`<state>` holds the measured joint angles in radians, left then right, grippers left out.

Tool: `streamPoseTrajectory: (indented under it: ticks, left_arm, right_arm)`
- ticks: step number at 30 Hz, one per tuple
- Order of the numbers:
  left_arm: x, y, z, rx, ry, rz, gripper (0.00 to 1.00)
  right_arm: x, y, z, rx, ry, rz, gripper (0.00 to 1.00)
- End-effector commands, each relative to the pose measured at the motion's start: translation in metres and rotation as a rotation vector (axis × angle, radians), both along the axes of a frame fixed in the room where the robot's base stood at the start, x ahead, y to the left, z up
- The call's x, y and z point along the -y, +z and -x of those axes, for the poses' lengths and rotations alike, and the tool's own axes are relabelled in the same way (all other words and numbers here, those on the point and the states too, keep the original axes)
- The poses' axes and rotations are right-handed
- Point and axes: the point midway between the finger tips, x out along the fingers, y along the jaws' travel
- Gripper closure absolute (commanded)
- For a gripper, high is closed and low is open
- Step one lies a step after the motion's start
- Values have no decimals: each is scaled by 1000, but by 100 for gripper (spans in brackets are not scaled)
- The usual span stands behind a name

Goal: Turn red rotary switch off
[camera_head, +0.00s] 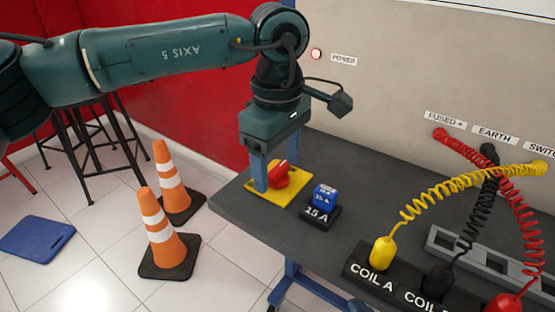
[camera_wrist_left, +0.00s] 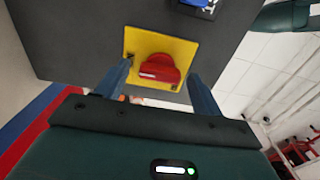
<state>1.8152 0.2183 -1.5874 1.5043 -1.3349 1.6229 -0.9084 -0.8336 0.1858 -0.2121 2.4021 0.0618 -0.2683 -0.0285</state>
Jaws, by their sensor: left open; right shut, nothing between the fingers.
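The red rotary switch (camera_head: 279,178) sits on a yellow square plate (camera_head: 291,199) at the left end of the grey bench. My left gripper (camera_head: 276,174) points down over it from above, open, with one finger on each side of the red knob. In the left wrist view the red knob (camera_wrist_left: 158,68) lies between the two spread fingers (camera_wrist_left: 160,72), on the yellow plate (camera_wrist_left: 187,47). A gap shows between the knob and each finger there; I cannot tell whether either finger touches the plate. My right gripper is not in view.
A blue block marked 15 A (camera_head: 325,195) stands just right of the plate. Coiled yellow (camera_head: 440,190), black and red leads run to the COIL sockets at right. A lit POWER lamp (camera_head: 316,54) is on the panel. Two cones (camera_head: 166,240) stand on the floor left.

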Motion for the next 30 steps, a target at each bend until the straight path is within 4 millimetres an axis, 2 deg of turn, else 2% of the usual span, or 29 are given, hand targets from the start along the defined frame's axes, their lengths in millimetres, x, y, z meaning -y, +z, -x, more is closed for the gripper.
streamPoseTrajectory:
  ticks: [2,18,30]
  left_arm:
    - [0,0,0,0,0,0,33]
    - [0,1,0,0,0,0,76]
    - [0,0,0,0,72,1,77]
  right_arm:
    - [0,0,0,0,0,0,100]
    - [0,0,-1,0,1,1,100]
    - [0,-3,-1,0,2,5,100]
